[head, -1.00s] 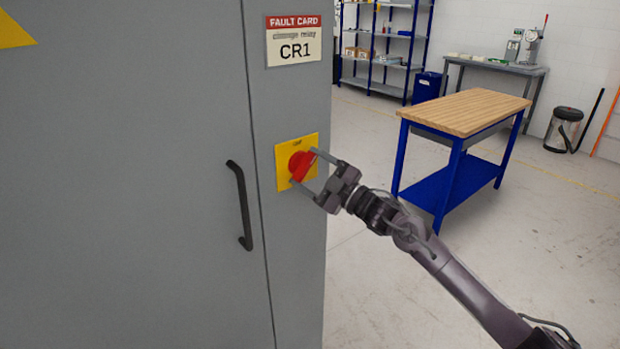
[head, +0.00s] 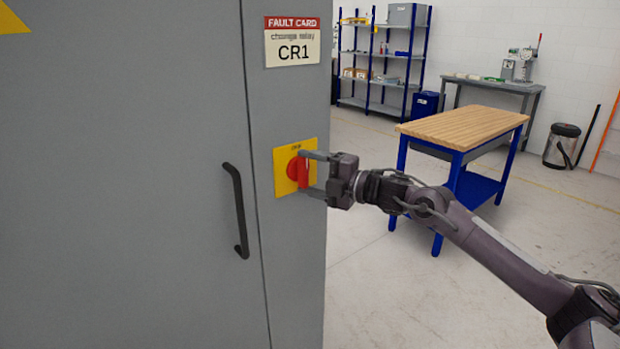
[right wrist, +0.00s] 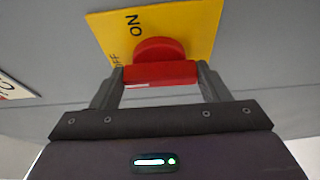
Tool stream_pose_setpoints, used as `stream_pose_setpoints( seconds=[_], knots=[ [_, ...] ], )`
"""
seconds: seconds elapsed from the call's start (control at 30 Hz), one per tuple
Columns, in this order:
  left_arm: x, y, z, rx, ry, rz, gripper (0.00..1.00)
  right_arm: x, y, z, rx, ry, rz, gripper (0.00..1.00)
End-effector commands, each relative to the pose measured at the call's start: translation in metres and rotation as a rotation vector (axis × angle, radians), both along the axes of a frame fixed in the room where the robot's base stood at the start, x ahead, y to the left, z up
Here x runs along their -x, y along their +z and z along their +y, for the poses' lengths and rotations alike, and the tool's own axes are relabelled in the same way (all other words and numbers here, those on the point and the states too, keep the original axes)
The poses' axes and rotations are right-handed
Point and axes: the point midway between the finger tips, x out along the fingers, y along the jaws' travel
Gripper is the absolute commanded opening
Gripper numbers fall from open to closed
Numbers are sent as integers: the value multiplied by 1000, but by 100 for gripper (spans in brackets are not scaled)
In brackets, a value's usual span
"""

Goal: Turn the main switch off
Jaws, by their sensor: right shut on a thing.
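The main switch (head: 294,170) is a red rotary knob on a yellow plate (head: 282,159) on the grey cabinet's narrow front strip. My right gripper (head: 304,172) is shut on the knob's red handle, one finger at each end. The handle stands about upright in the head view. In the right wrist view the handle (right wrist: 161,73) lies level between the two fingers (right wrist: 160,86). The plate there (right wrist: 188,22) shows the word ON and, at its left edge, OFF, partly hidden. My left gripper is not in view.
The cabinet door (head: 130,180) has a black handle (head: 238,212) left of the switch. A fault card reading CR1 (head: 292,42) is above it. A wood-topped blue workbench (head: 463,127) stands behind my right arm. Open floor lies right of the cabinet.

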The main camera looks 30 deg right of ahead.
Motion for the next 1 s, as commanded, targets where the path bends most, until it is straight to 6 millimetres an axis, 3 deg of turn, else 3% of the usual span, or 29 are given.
stream_pose_setpoints(
  seconds=[0.57, 0.6, 0.77, 1.0],
  knots=[
    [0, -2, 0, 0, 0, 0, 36, 0, -3, 1, 37, 2, 5, 46],
    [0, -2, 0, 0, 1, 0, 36, 0, -3, 1, 37, 2, 5, 70],
    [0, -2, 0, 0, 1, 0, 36, 0, -2, 1, 36, 2, 3, 91],
    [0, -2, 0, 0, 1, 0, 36, 0, -1, 1, 35, 1, 0, 91]
  ],
)
